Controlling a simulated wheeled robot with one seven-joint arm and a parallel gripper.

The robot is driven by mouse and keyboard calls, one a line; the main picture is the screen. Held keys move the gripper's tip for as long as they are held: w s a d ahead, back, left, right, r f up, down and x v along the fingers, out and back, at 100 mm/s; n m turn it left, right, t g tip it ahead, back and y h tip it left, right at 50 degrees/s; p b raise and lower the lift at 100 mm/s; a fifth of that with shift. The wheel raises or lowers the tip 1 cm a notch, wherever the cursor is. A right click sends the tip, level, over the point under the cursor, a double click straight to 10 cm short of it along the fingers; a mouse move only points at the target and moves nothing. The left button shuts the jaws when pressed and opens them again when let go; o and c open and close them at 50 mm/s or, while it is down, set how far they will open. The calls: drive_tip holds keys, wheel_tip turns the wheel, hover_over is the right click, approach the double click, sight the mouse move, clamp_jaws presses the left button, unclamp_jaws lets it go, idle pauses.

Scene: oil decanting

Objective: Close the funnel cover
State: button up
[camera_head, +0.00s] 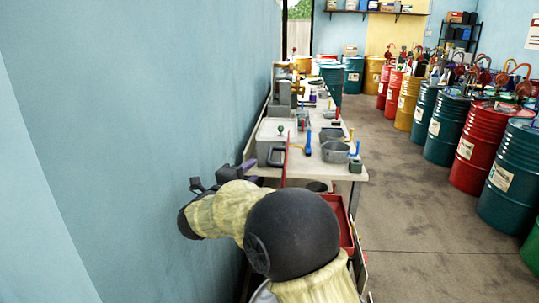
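My gripper (222,178) is at the left side of the near bench end, close to the blue wall. It is small, dark and partly hidden by my pale-yellow arm, so its finger opening is unclear. A thin red upright piece (285,160) stands at the near end of the bench, seen nearly edge-on. It may be the open funnel cover, but I cannot tell for sure. My gripper is left of it and apart from it. A red box-like part (346,233) shows below the bench end, partly hidden by my arm. No funnel can be clearly made out.
The long bench (345,173) runs away along the wall. It holds a grey box (273,130), a grey tub (335,151) and several small tools. Rows of coloured drums (476,147) stand at the right. The floor (400,190) between is clear.

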sight(269, 154)
drive_tip(key=p+x, duration=0.2)
drive_tip(key=x, duration=0.9)
drive_tip(key=shift+c, duration=0.2)
clamp_jaws()
